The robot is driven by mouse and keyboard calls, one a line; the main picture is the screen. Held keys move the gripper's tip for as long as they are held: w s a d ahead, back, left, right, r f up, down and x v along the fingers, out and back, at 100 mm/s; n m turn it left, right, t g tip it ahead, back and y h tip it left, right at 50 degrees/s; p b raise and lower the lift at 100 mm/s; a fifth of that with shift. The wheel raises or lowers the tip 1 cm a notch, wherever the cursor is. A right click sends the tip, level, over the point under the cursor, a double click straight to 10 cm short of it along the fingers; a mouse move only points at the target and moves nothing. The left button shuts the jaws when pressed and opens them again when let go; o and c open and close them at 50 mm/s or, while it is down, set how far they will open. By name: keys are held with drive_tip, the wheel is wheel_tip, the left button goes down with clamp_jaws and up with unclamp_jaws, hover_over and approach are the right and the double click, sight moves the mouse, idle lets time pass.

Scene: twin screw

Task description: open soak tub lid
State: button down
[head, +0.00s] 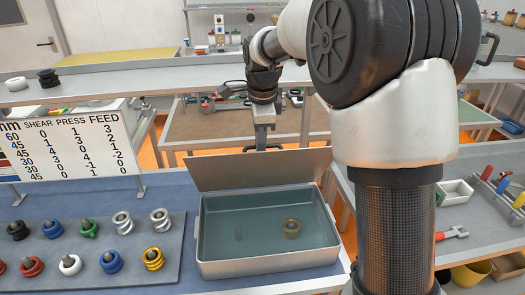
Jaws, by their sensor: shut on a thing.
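The soak tub (210,255) is a grey metal box on the blue bench top, with bluish liquid inside. The tub lid (225,172) is a grey panel standing raised along the tub's back edge, so the tub is open. My gripper (264,147) is at the lid's upper edge, pointing down, and is shut on the lid or its dark handle. The lid's far side hides the exact grip.
A board of coloured screw elements (85,275) lies left of the tub. A sign with numbers (66,145) stands behind it. A grey shelf (130,95) runs across the back. Red-handled tools and a white bin (455,192) are at the right.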

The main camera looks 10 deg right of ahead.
drive_tip(key=shift+w+r+p, duration=0.1)
drive_tip(key=shift+w+p, duration=0.6)
drive_tip(key=shift+w, duration=2.1)
drive_tip(key=c, duration=2.1)
unclamp_jaws()
drive_tip(key=shift+o, duration=1.3)
drive_tip(key=shift+w, duration=0.25)
drive_tip(key=shift+r, duration=0.25)
drive_tip(key=v, duration=1.7)
drive_tip(key=shift+r, duration=0.1)
